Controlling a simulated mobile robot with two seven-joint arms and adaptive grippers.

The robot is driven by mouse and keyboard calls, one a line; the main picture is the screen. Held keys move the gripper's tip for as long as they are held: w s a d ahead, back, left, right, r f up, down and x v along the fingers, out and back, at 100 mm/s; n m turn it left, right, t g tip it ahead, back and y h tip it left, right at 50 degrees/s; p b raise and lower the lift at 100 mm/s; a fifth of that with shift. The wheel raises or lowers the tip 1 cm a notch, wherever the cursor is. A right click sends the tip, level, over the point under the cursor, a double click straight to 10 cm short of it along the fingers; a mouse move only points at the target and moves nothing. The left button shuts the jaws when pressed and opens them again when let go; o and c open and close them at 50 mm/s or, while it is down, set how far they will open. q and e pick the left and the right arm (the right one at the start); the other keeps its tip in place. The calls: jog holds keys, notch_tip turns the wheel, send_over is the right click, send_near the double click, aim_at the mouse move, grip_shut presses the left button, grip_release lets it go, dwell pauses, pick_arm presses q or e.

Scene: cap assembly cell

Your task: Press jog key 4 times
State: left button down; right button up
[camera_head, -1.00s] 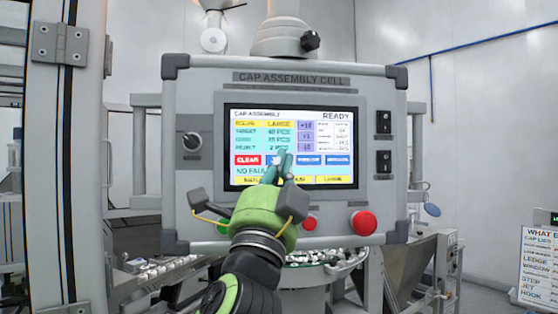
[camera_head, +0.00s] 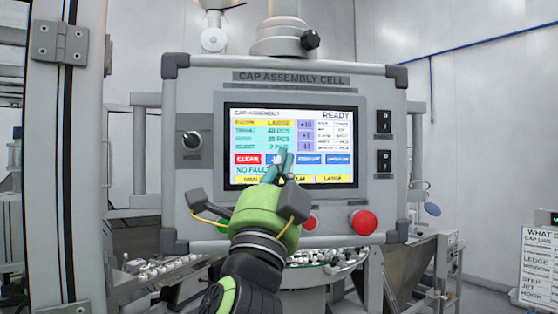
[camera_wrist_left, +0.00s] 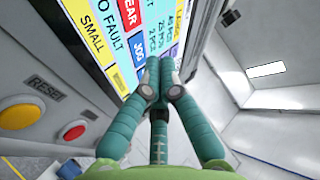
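The blue jog key (camera_head: 270,159) is right of the red CLEAR key (camera_head: 248,159) and partly hidden by my left gripper (camera_head: 282,156). In the left wrist view the JOG key (camera_wrist_left: 139,45) shows beside the fingertips. My left gripper (camera_wrist_left: 159,67) has its teal fingers together, empty, pointing at the screen. I cannot tell whether the tips touch the key. My right gripper is in neither view.
Below the screen, a red button (camera_head: 363,222) sits at the right, with a smaller red one (camera_head: 309,222) nearer my gripper. A selector knob (camera_head: 190,141) is at the left and two black switches (camera_head: 384,121) (camera_head: 384,161) at the right. A metal frame post (camera_head: 66,150) stands at the left.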

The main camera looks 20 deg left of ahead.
pick_arm(q)
jog(key=s, duration=0.1)
jog(key=s+d, duration=0.1)
jog(key=s, duration=0.1)
jog(key=s+d, duration=0.1)
jog(key=shift+s+d, duration=0.1)
jog(key=shift+s, duration=0.15)
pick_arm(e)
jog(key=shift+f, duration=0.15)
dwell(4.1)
